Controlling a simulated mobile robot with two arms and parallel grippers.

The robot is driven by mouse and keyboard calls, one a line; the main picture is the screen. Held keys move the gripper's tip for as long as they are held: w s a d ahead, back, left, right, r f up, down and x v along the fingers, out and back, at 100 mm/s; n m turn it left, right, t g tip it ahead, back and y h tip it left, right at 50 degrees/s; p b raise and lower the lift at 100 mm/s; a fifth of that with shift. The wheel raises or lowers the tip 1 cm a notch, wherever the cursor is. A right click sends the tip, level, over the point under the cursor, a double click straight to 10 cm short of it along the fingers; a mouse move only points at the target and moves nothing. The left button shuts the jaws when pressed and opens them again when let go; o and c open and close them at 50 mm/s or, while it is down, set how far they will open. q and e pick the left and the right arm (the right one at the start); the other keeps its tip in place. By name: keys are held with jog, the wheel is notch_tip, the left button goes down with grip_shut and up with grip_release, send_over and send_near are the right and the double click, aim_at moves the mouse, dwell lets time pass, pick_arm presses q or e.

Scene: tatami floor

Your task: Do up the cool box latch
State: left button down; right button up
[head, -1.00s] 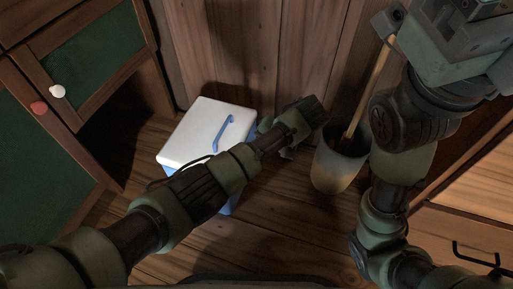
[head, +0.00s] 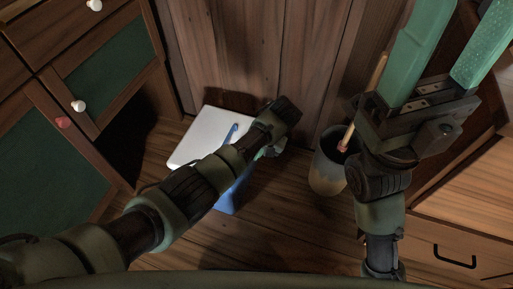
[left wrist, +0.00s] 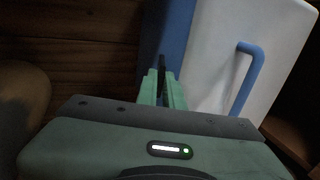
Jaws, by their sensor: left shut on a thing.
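The cool box has a white lid (head: 205,132) with a blue handle (head: 231,134) and a blue body (head: 229,198). It stands on the wooden floor by the back wall, and my left arm crosses in front of it. My left gripper (head: 268,152) is at the box's right side, mostly hidden by my wrist. In the left wrist view the left gripper (left wrist: 163,84) is closed on a narrow dark piece, seemingly the latch (left wrist: 161,64), against the blue side just below the lid. My right gripper (head: 460,35) is raised at the upper right, fingers wide apart and empty.
A grey-and-tan bin (head: 333,172) with a wooden stick in it stands right of the box, between my arms. A cabinet with green panels (head: 110,65) is on the left, wooden drawers (head: 465,235) on the right. The floor in front of the box is clear.

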dwell(0.3)
pick_arm(q)
jog(key=c, duration=1.5)
grip_release()
jog(key=shift+c, duration=0.2)
jog(key=shift+a, duration=0.1)
